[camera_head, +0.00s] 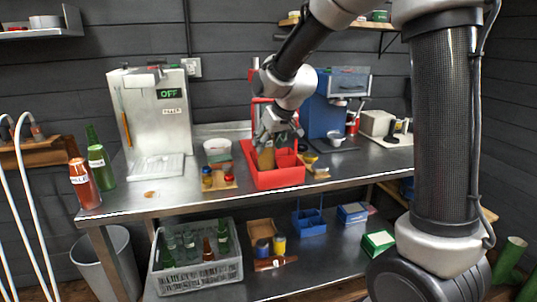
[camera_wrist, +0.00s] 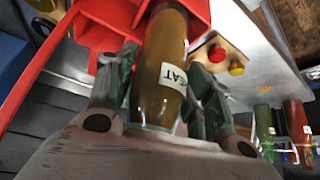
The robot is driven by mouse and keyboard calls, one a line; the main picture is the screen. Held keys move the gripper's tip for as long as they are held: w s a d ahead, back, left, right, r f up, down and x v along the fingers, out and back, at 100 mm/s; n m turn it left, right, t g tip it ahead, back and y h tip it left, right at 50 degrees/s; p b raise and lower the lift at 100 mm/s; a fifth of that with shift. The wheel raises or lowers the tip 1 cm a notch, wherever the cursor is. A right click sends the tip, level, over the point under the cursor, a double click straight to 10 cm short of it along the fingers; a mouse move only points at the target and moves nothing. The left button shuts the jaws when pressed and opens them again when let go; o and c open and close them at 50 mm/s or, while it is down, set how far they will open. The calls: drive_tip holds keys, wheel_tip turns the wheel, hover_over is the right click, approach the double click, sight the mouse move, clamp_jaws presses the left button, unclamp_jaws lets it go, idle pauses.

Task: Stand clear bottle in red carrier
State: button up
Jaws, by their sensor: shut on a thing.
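The red carrier (camera_head: 278,180) stands on the steel bench with an upright red handle at its back left. In the wrist view its red walls and compartments (camera_wrist: 200,12) fill the top. My gripper (camera_head: 266,138) is above the carrier's left part, shut on a glass bottle that looks amber-brown, with a white label ending in "EAT" (camera_wrist: 162,55). In the head view the bottle (camera_head: 266,159) is at a left compartment, its lower part hidden by the carrier's front wall. I cannot tell whether it touches the carrier floor. The right compartments look empty.
Small jars on a wooden board (camera_head: 218,182) and a white tub (camera_head: 217,149) stand left of the carrier. A brown bottle (camera_head: 84,184) and green bottles (camera_head: 101,168) stand at the bench's left end. A blue machine (camera_head: 325,105) is behind right. A grey crate (camera_head: 197,268) holds bottles below.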

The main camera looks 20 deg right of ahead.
sight(271, 146)
wheel_tip(271, 146, down, 4)
drive_tip(key=shift+f, duration=0.1)
drive_tip(key=shift+f, duration=0.1)
drive_tip(key=o, duration=1.4)
drive_tip(key=shift+o, duration=0.2)
drive_tip(key=shift+s+r, duration=0.15)
drive_tip(key=shift+r, duration=0.3)
drive_tip(key=v, duration=1.1)
drive_tip(key=s+d+m, duration=0.1)
drive_tip(key=s+d, duration=0.3)
drive_tip(key=s, duration=0.5)
drive_tip(key=s+d+m+g+h, duration=0.1)
drive_tip(key=s+d, duration=0.4)
drive_tip(key=s, duration=0.4)
drive_tip(key=s+d+m+g+h, duration=0.1)
drive_tip(key=s+d, duration=0.3)
drive_tip(key=s, duration=0.6)
drive_tip(key=shift+r, duration=0.25)
